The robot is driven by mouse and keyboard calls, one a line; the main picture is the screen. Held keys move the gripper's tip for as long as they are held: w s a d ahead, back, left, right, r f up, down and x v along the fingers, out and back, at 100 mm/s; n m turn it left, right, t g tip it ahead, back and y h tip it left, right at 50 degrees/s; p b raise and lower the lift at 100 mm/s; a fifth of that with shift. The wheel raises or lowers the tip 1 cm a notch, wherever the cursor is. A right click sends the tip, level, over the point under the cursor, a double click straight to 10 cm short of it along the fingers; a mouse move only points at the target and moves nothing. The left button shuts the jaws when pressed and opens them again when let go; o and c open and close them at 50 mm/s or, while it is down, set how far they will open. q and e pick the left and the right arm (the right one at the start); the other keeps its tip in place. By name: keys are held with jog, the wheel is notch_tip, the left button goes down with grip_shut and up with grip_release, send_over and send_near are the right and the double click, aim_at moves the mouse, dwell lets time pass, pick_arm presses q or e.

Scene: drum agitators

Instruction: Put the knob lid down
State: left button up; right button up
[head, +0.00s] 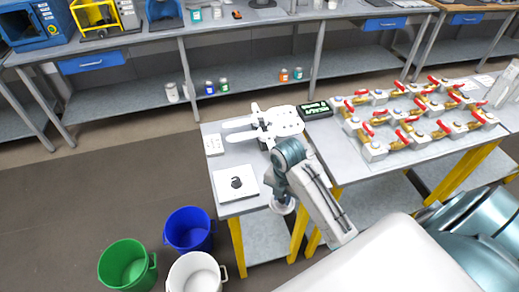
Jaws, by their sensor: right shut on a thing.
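My right gripper (236,130) reaches over the left end of the near table, its white fingers pointing left. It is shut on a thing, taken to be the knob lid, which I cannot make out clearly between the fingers. A white square mat (222,194) lies on the table below the gripper in the picture. A small black shape (237,183) shows on this mat; I cannot tell whether it is printed or solid. My left gripper is not in view.
A black display unit (315,109) and several valves with red handles (402,138) stand right of the gripper. A small white card (213,144) lies at the table's left edge. Green (127,268), blue (188,230) and white (195,274) buckets stand on the floor.

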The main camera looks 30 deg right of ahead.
jog(key=w, duration=0.2)
jog(key=w+d+b, duration=0.1)
jog(key=w, duration=0.4)
jog(key=shift+d+f, duration=0.1)
jog(key=shift+d, duration=0.25)
jog(key=w, duration=0.2)
jog(key=w+d, duration=0.1)
jog(key=w, duration=0.2)
jog(key=shift+w+d+p, duration=0.15)
jog(key=shift+p, duration=0.25)
jog(key=w, duration=0.1)
jog(key=w+p, duration=0.1)
jog(key=w+d, duration=0.1)
jog(key=shift+w+r, duration=0.3)
jog(key=shift+w, duration=0.1)
jog(key=shift+a+f+p, duration=0.1)
jog(key=shift+f+p, duration=0.55)
jog(key=shift+p, duration=0.05)
jog(key=shift+f, duration=0.3)
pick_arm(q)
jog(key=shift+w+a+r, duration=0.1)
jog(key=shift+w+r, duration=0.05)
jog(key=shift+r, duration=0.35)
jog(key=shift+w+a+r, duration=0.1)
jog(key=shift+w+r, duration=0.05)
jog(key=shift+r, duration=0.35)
pick_arm(e)
jog(key=shift+s, duration=0.1)
jog(key=shift+f, duration=0.1)
